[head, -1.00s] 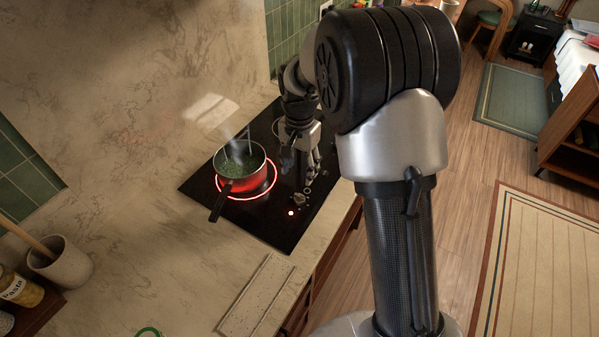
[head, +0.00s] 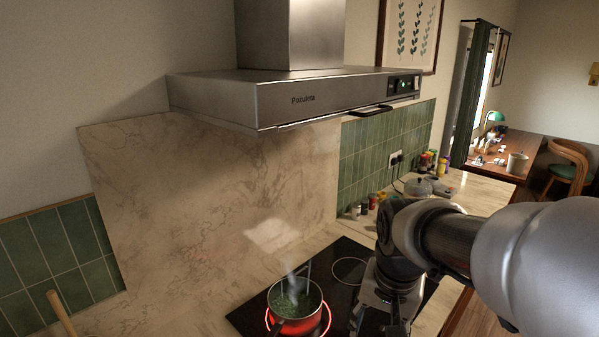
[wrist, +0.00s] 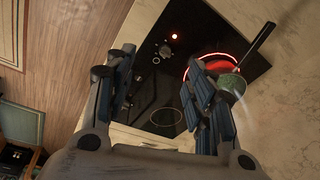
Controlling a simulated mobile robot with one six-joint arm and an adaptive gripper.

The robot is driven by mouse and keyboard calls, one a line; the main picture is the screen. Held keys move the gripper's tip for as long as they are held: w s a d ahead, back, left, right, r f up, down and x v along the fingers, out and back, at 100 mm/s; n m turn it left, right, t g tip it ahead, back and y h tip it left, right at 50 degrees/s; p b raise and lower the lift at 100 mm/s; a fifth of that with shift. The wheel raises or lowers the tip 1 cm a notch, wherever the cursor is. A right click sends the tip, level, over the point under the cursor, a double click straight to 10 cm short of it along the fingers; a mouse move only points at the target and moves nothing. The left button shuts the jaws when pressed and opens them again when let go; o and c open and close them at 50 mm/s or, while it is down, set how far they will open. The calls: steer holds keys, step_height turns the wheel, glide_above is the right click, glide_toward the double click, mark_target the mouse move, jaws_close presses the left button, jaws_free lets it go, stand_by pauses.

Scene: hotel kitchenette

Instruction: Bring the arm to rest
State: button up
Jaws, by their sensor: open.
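My gripper (head: 380,318) is low in the head view, over the right part of the black cooktop (head: 250,318), its fingertips partly cut off by the bottom edge. In the wrist view my gripper (wrist: 162,75) has its two fingers well apart with nothing between them. The cooktop's front knobs (wrist: 165,48) and a red light show beyond the gap. A pot (head: 297,298) with green contents steams on a glowing red ring, left of the gripper and apart from it. The pot also shows in the wrist view (wrist: 233,84), partly behind the right finger.
A steel range hood (head: 290,95) with a lit green display hangs above the cooktop. A wooden desk (head: 500,155) is farther back.

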steer(key=s+r+n+t+b, duration=0.1)
steer(key=s+n, duration=0.4)
steer(key=s, duration=1.2)
steer(key=shift+t, duration=0.7)
